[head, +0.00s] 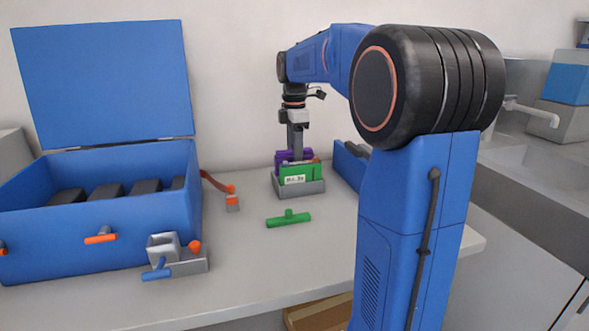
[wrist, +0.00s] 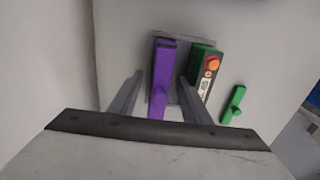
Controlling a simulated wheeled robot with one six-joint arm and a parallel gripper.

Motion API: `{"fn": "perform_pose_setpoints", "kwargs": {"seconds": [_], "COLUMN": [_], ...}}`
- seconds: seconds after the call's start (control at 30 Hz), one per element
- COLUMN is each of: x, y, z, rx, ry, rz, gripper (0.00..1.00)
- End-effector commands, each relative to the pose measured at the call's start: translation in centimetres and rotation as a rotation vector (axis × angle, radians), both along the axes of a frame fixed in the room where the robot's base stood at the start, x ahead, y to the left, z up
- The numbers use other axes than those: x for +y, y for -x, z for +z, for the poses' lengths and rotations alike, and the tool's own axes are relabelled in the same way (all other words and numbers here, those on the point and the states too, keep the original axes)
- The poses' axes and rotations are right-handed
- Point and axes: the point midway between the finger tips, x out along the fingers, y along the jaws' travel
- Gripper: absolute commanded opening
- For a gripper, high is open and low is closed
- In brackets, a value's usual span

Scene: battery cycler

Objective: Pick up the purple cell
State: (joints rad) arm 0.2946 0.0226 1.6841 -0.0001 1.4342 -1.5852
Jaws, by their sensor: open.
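The purple cell (head: 283,156) stands in a grey holder (head: 312,188) on the bench, behind a green cell (head: 300,174) with a white label. In the wrist view the purple cell (wrist: 161,80) lies between the two fingers of my gripper (wrist: 158,92), with the left finger to its left and the right finger between it and the green cell (wrist: 204,72). My gripper (head: 296,150) points down over the holder in the head view. It is open, with a gap on the left side. How deep the fingers reach beside the cell is hard to tell.
A green T-shaped piece (head: 289,218) lies in front of the holder. A blue open-lidded box (head: 150,225) with dark slots stands at left, with a grey clamp (head: 178,257) before it. A blue tray (head: 347,165) is right of the holder.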

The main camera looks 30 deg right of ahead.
Motion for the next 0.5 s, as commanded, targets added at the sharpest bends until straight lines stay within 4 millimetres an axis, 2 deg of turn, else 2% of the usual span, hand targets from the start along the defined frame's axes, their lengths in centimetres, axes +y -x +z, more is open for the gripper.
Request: {"fn": "perform_pose_setpoints", "kwargs": {"seconds": [0.3,0.33,0.5], "x": [0.0,0.0,0.0], "y": [0.01,0.01,0.01], "z": [-0.62,-0.62,-0.6], "rx": [0.0,0.0,-0.001], "ry": [0.0,0.0,0.0], "rz": [0.0,0.0,0.0], "gripper": [0.44,0.41,0.01]}}
